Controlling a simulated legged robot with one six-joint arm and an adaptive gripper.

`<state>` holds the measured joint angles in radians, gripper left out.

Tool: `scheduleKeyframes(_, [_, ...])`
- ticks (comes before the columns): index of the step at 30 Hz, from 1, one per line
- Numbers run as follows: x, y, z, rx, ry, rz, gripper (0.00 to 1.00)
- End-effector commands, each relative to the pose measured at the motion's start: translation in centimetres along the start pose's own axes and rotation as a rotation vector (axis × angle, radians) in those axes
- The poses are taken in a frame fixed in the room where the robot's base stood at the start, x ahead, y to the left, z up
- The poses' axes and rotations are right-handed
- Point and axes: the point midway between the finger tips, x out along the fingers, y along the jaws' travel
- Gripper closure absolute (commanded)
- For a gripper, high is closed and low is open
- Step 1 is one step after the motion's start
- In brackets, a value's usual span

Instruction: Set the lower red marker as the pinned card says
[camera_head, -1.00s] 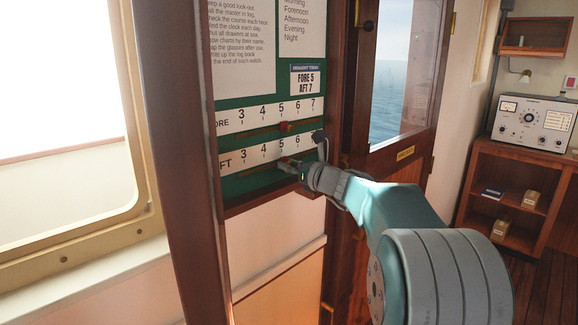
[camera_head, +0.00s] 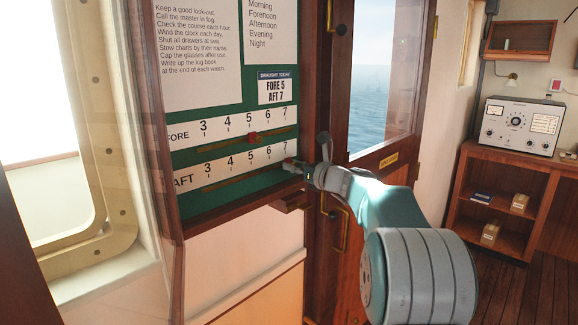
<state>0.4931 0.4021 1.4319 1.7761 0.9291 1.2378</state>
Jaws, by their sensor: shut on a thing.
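The pinned card (camera_head: 275,87) on the green board reads "FORE 5, AFT 7". The upper red marker (camera_head: 253,138) sits on its slot below the FORE scale (camera_head: 216,128), near the 5. The lower red marker (camera_head: 289,160) is at the right end of the slot below the AFT scale (camera_head: 215,171), about under the 7. My gripper (camera_head: 295,165) is shut on this marker and hides most of it, so its exact alignment is hard to tell.
A dark wooden frame (camera_head: 165,200) borders the board. Right of it is a door (camera_head: 372,170) with a window and brass handle. A shelf (camera_head: 500,200) with a radio set (camera_head: 522,125) stands at the far right.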

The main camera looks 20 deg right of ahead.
Motion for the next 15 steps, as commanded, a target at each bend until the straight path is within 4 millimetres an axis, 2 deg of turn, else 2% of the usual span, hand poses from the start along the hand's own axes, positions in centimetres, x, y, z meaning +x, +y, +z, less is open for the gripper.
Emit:
scheduleKeyframes(1, [-0.38,-0.70,-0.06,0.002,0.003,-0.023,1.00])
scheduleKeyframes(11, [-0.49,-0.99,-0.07,0.002,0.002,-0.028,1.00])
scheduleKeyframes(12, [-0.50,-1.04,-0.08,0.003,0.001,-0.026,0.60])
scheduleKeyframes(13, [-0.52,-1.07,-0.08,0.003,0.001,-0.026,0.47])
scheduleKeyframes(14, [-0.52,-1.08,-0.08,0.003,0.001,-0.025,0.41])
scheduleKeyframes(15, [-0.51,-1.07,-0.08,0.003,0.001,-0.025,0.41])
